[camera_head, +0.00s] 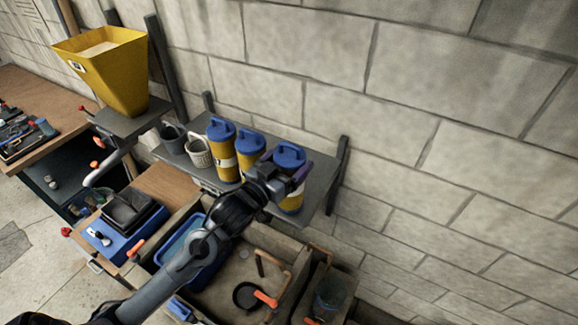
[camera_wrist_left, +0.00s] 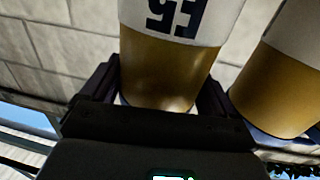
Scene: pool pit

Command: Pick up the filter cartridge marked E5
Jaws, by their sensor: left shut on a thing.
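The filter cartridge marked E5 (camera_wrist_left: 165,75) fills the middle of the left wrist view, with its dark label upside down on a white band above a yellow body. In the head view it is the rightmost cartridge (camera_head: 290,155), with a blue handled cap, partly hidden by my gripper. My left gripper (camera_head: 288,178) is shut on it, one finger on each side of the yellow body. It stands upright at the shelf; I cannot tell whether its base touches. My right gripper is not in view.
Two similar cartridges, a left one (camera_head: 222,150) and a middle one (camera_head: 249,148), stand on the grey shelf (camera_head: 322,172). A dark cup (camera_head: 173,138) and a white basket (camera_head: 199,152) are further left. A yellow hopper (camera_head: 118,75) stands beyond. A sink (camera_head: 225,285) lies below.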

